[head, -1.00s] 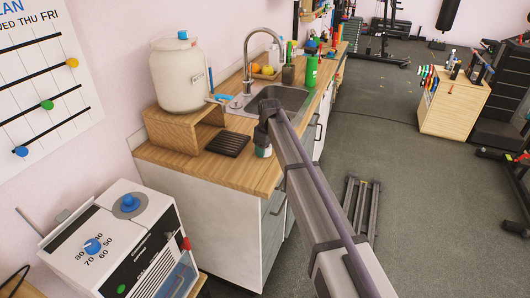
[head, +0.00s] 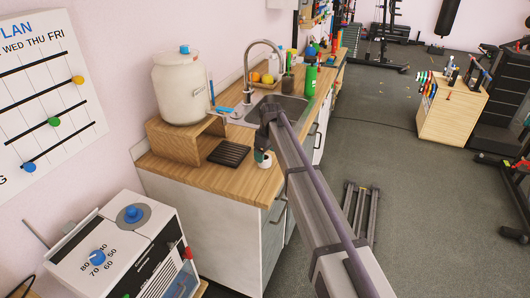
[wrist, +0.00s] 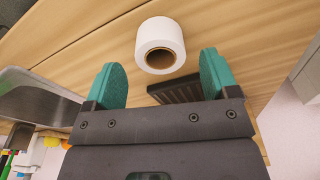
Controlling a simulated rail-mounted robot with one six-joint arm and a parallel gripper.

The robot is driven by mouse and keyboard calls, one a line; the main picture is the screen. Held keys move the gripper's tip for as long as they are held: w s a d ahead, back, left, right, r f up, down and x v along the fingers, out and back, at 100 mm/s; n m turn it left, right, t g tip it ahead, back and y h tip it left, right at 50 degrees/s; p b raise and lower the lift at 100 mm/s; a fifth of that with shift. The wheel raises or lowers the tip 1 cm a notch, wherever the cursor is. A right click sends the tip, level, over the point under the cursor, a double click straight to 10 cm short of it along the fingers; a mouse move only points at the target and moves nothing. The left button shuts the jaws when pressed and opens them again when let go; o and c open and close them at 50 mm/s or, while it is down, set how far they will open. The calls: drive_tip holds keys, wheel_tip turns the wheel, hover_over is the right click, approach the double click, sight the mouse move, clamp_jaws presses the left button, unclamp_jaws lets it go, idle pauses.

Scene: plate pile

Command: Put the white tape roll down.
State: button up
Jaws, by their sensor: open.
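The white tape roll (wrist: 150,31) is on the wooden counter (wrist: 75,45) in the wrist view, with its dark round core facing the camera. My gripper (wrist: 162,72) is open, with one teal finger on each side of the roll's near end. Gaps show between the roll and both fingers, so it does not look gripped. In the head view, my gripper (head: 261,156) is over the counter's front edge area, right of the black slatted rack (head: 229,153). The roll (head: 264,163) shows there as a small white patch beneath the fingers, partly hidden.
A sink (head: 289,106) with a tall faucet lies behind my gripper. A wooden riser (head: 172,148) carrying a large cream jar (head: 180,88) stands to the left. The rack also shows close behind the roll in the wrist view (wrist: 175,91).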

sight(268, 159)
wheel_tip(268, 159, up, 8)
drive_tip(key=p, duration=0.6)
drive_tip(key=shift+s+d+r, duration=0.2)
drive_tip(key=shift+s+d, duration=0.1)
drive_tip(key=shift+d, duration=0.15)
drive_tip(key=s+d+m, duration=0.4)
drive_tip(key=s+d, duration=0.3)
drive_tip(key=s, duration=0.5)
drive_tip(key=s+d+m, duration=0.4)
drive_tip(key=s+d, duration=0.4)
drive_tip(key=s, duration=0.4)
drive_tip(key=s+d+m+h, duration=0.1)
drive_tip(key=s+d+m, duration=0.2)
drive_tip(key=s+d, duration=0.5)
drive_tip(key=s, duration=0.4)
drive_tip(key=shift+d+m+g, duration=0.15)
drive_tip(key=shift+m+g, duration=0.25)
drive_tip(key=shift+s+f, duration=0.1)
drive_tip(key=shift+s, duration=0.05)
